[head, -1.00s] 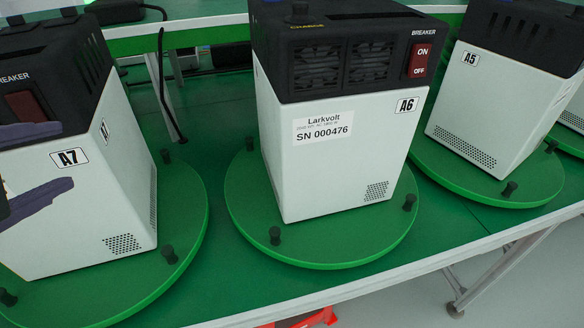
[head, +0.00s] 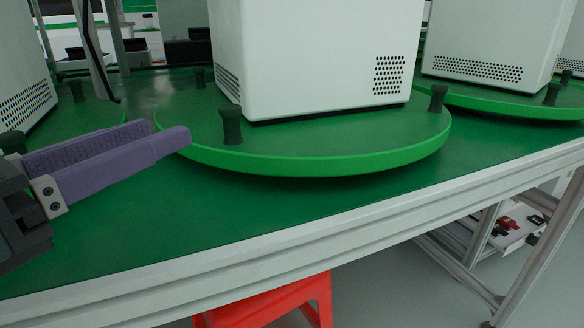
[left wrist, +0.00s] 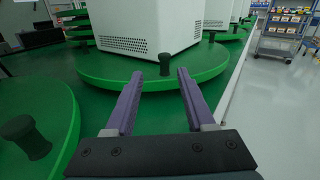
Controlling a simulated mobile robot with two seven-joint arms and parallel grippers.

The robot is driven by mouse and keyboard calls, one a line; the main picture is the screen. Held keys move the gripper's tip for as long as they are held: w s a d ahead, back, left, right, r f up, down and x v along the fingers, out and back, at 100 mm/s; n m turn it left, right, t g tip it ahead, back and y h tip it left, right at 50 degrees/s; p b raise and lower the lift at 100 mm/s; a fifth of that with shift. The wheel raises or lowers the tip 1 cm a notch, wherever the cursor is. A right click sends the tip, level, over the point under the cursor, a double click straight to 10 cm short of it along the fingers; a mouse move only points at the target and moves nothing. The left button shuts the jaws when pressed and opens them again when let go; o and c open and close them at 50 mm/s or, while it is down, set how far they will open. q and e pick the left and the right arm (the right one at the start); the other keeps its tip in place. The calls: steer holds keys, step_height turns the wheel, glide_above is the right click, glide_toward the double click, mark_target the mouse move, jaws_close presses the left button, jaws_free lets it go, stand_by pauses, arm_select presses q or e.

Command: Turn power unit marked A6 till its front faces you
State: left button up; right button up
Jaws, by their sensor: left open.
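The white power unit (head: 315,55) stands on a round green turntable (head: 330,158) in the middle of the head view. Its upper part and any marking are out of the frame now; its vent grilles show low on two faces. Dark pegs stand on the turntable rim, one at the front left (head: 231,125) and one at the right (head: 437,98). My left gripper (head: 172,138), with purple fingers, is at the turntable's left edge, open and empty. In the left wrist view a peg (left wrist: 166,64) stands just beyond and between the open fingertips. My right gripper is not in view.
Another white unit (head: 495,38) on a turntable stands at the right, and part of one (head: 25,85) at the left. The bench's pale front edge (head: 300,238) runs below. A red stool (head: 275,303) is underneath. A shelf cart (left wrist: 285,30) stands beyond.

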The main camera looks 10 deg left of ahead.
mark_target(224, 123)
arm_select(q)
steer(key=shift+d+f+m, duration=0.2)
steer(key=shift+f+m, duration=0.2)
steer(key=shift+f, duration=0.25)
steer(key=shift+w+d+h, duration=0.1)
steer(key=shift+h, duration=0.2)
steer(key=shift+w+d+r, duration=0.2)
steer(key=shift+w+d, duration=0.05)
steer(key=shift+w, duration=0.3)
steer(key=x, duration=0.8)
steer(key=shift+w+f+p, duration=0.15)
steer(key=shift+w+p, duration=0.1)
steer(key=shift+p, duration=0.05)
jaws_close()
